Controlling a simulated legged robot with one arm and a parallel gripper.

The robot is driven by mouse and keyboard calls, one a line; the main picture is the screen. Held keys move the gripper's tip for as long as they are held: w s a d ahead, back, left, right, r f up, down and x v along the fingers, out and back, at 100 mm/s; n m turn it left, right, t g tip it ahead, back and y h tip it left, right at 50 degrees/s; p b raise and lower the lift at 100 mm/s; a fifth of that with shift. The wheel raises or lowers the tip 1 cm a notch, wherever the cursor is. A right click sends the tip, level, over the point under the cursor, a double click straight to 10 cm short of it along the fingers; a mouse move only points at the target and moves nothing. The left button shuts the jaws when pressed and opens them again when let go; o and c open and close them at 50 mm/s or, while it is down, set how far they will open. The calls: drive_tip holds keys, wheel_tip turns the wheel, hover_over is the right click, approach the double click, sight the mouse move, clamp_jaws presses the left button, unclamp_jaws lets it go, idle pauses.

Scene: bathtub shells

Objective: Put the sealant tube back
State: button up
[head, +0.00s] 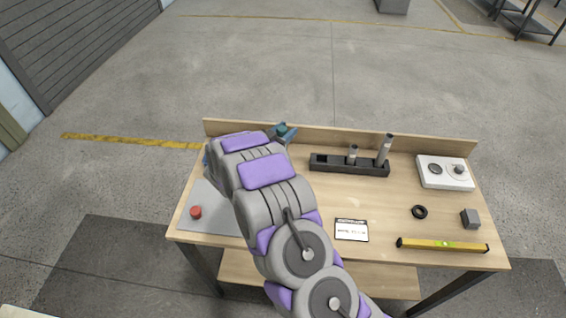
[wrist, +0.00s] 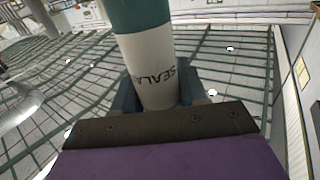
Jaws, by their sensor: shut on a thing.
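The sealant tube (wrist: 147,62) is white and teal with black "SEALA" lettering, large in the wrist view. My gripper (head: 287,133) is shut on it, with a dark finger on either side of the white part. In the head view, a small teal part of the tube (head: 281,130) shows at the gripper, near the table's back edge; my arm hides the rest. The black slotted rack (head: 330,167) stands to the right of my gripper. It holds a short grey tube (head: 352,153) and a taller, slightly tilted grey tube (head: 384,151), with bare room at its left end.
The wooden table (head: 385,205) has a low back board. A red cap (head: 196,212) lies on a grey mat at left. A white card (head: 351,229), black ring (head: 419,212), yellow level (head: 442,244), grey cube (head: 470,218) and white two-dial box (head: 444,173) lie at right.

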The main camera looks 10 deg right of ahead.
wheel_tip(320, 180, down, 9)
drive_tip(key=shift+a+b, duration=0.1)
drive_tip(key=shift+b, duration=0.75)
drive_tip(key=shift+r, duration=0.15)
drive_tip(key=o, duration=1.1)
drive_tip(key=shift+c, duration=0.2)
drive_tip(key=shift+a, duration=0.1)
drive_tip(key=p+v, duration=0.2)
drive_tip(key=v, duration=0.9)
drive_tip(key=shift+s+a, duration=0.3)
